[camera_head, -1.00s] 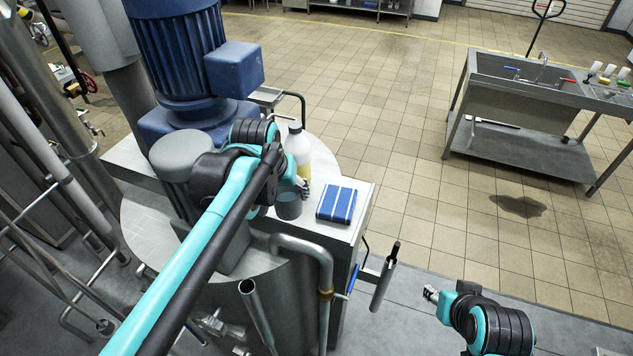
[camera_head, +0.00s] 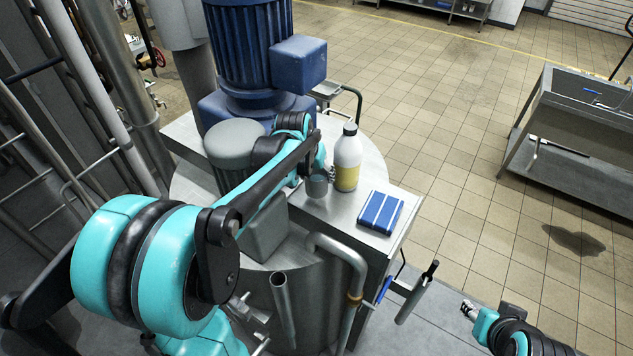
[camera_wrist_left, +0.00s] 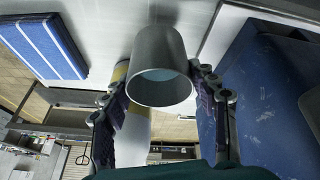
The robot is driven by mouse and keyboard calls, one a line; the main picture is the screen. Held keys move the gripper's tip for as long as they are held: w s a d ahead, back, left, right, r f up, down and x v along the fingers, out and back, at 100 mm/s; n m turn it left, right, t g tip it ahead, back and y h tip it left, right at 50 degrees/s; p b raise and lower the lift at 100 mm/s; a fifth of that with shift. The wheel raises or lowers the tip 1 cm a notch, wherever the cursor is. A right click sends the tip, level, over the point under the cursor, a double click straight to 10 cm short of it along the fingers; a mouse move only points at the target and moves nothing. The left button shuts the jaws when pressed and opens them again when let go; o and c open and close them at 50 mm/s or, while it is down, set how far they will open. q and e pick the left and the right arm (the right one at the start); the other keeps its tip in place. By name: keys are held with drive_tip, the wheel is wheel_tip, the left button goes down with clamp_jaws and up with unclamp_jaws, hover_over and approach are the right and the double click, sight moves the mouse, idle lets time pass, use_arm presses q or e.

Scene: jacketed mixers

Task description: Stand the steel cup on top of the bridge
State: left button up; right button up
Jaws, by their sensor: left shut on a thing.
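The steel cup (camera_head: 317,186) is a small grey cup, held upright in the head view just left of the white bottle. My left gripper (camera_head: 306,176) is shut on it. In the left wrist view the cup (camera_wrist_left: 160,75) sits between the two fingers (camera_wrist_left: 158,105), its open mouth facing the camera. The bridge appears to be the flat steel top (camera_head: 330,212) beneath the cup, beside the blue motor. I cannot tell whether the cup's base touches it. My right gripper (camera_head: 468,309) is far off at the lower right, too small to read.
A white bottle with a yellow label (camera_head: 347,160) stands close to the cup. A blue-and-white pad (camera_head: 381,212) lies at the right edge of the top. The blue motor (camera_head: 250,50) rises behind. A steel pipe (camera_head: 345,258) bends in front. Bare steel shows before the cup.

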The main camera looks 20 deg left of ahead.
use_arm(q)
wheel_tip(320, 180, down, 2)
drive_tip(key=shift+s+f, duration=0.1)
drive_tip(key=shift+f, duration=0.5)
drive_tip(key=shift+f, duration=0.1)
drive_tip(key=o, duration=1.3)
drive_tip(key=shift+o, duration=0.2)
